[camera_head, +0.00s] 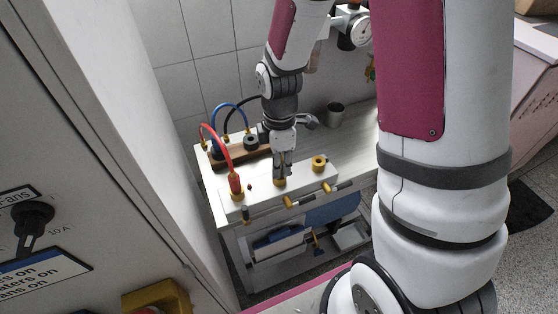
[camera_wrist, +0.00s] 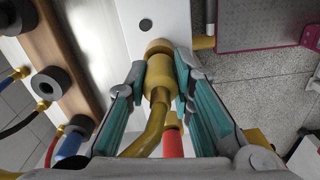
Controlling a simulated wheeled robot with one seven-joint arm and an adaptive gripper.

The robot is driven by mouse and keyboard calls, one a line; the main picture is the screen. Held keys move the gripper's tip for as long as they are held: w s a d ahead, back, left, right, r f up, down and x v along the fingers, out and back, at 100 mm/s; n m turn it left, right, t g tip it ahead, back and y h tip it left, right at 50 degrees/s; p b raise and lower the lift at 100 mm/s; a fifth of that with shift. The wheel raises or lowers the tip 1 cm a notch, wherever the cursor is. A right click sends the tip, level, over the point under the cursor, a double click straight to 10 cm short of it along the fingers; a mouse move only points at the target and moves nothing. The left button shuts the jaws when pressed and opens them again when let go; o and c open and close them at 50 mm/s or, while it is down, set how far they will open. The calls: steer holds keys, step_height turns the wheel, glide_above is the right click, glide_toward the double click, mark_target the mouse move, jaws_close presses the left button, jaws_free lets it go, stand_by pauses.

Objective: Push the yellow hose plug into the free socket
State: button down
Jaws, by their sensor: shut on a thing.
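My gripper (camera_head: 281,172) is shut on the yellow hose plug, low over the white block (camera_head: 300,187) on the bench. In the wrist view the plug (camera_wrist: 158,72) sits between the two teal finger pads, and its yellow hose (camera_wrist: 149,134) bends back toward the camera. A brass collar (camera_wrist: 157,46) shows right at the plug's far end; I cannot tell whether the plug is inside it or only in line with it. A yellow socket-like ring (camera_head: 319,162) with a dark middle stands on the block right of my gripper. A red plug (camera_head: 236,184) with a red hose stands to the left.
A wooden rack (camera_wrist: 78,45) with black round holders and blue, black and red hose ends lies behind the block. Yellow-tipped handles (camera_head: 292,202) stick out along the block's front. A metal cup (camera_head: 334,114) stands at the back right. The bench's right part is clear.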

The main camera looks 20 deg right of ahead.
steer(key=shift+f, duration=0.2)
steer(key=c, duration=1.3)
jaws_free()
step_height(320, 180, up, 12)
steer(key=shift+f, duration=0.1)
steer(key=shift+r, duration=0.2)
steer(key=shift+s+r, duration=0.2)
steer(key=shift+r, duration=0.1)
steer(key=s+r+m+t, duration=0.1)
steer(key=s+r+m, duration=0.3)
steer(key=s+m, duration=0.1)
steer(key=s+r+m+t, duration=0.1)
steer(key=s+r+m, duration=0.3)
steer(key=s, duration=0.3)
steer(key=s+r+m+t+p, duration=0.1)
steer(key=s+r+m+t, duration=0.1)
steer(key=s+r+m, duration=0.3)
steer(key=shift+s+d+m, duration=0.15)
steer(key=shift+s+m, duration=0.3)
steer(key=shift+m, duration=0.65)
